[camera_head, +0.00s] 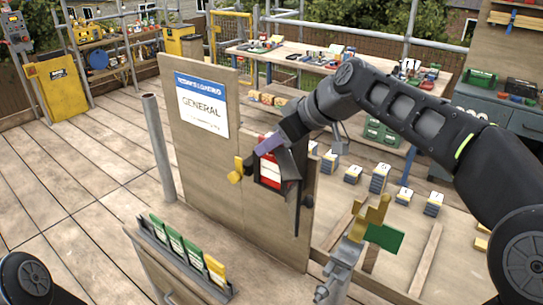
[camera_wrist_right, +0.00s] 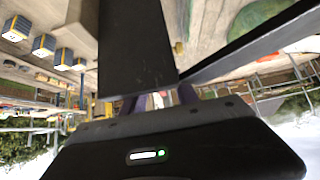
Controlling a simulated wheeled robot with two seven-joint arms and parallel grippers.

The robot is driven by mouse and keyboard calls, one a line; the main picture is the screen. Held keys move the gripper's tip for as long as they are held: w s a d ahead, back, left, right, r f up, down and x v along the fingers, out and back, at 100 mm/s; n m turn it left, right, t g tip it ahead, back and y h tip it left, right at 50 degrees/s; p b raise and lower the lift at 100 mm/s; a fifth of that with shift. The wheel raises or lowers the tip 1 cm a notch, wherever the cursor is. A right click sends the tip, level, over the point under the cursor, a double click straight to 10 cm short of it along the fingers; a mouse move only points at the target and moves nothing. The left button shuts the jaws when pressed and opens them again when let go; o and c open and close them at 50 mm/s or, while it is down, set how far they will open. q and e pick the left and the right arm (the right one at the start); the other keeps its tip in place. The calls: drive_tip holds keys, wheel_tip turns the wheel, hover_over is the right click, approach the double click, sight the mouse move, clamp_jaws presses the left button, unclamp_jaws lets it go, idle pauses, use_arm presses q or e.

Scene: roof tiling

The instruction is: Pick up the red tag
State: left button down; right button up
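A red tag (camera_head: 270,174) with a white face sits in a dark holder on the upright wooden board (camera_head: 227,150), partly hidden by my right gripper. My right gripper (camera_head: 290,178) is in front of the holder, close to the tag. I cannot tell whether it touches the tag. In the right wrist view its dark fingers (camera_wrist_right: 180,65) spread apart with only background seen between them. The tag cannot be made out there. Only a dark part of my left arm shows at the lower left; its gripper is out of frame.
A yellow piece (camera_head: 236,170) sticks out beside the holder. A rack (camera_head: 180,250) with green and yellow tags stands in front of the board. A green tag (camera_head: 385,237) is by a metal post (camera_head: 340,275) at the right. A grey pole (camera_head: 158,148) stands left of the board. Open decking lies left.

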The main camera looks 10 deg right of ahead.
drive_tip(key=shift+c, duration=0.4)
clamp_jaws()
idle(0.4)
idle(1.0)
